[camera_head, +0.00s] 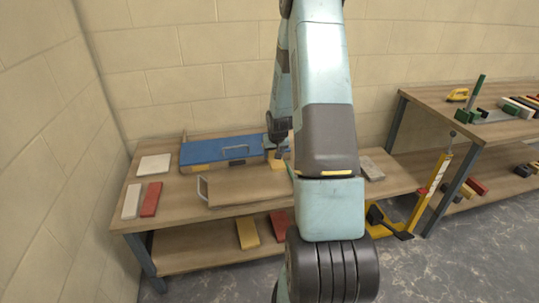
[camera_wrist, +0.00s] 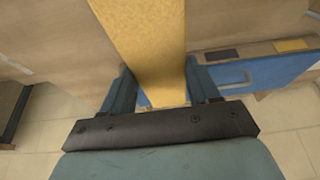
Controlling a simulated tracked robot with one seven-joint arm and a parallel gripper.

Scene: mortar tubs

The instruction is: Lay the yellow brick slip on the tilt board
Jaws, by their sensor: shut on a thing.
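My gripper (camera_head: 278,150) is shut on the yellow brick slip (camera_wrist: 140,42) above the back middle of the bench. In the wrist view the slip sits between both fingers (camera_wrist: 160,92) and runs out past them toward the top edge. In the head view only a small part of the slip (camera_head: 278,164) shows, beside my arm. A wooden board with a metal handle (camera_head: 240,188) lies at the bench's front, left of my arm; it looks like the tilt board. Its right end is hidden behind my arm. I cannot tell whether the slip touches anything.
A blue case (camera_head: 215,151) with a handle lies behind the board. A pale tile (camera_head: 154,164), a white slip (camera_head: 132,201) and a red slip (camera_head: 151,199) lie at left. A grey block (camera_head: 371,169) lies right of my arm. Another yellow slip (camera_head: 247,233) is on the lower shelf.

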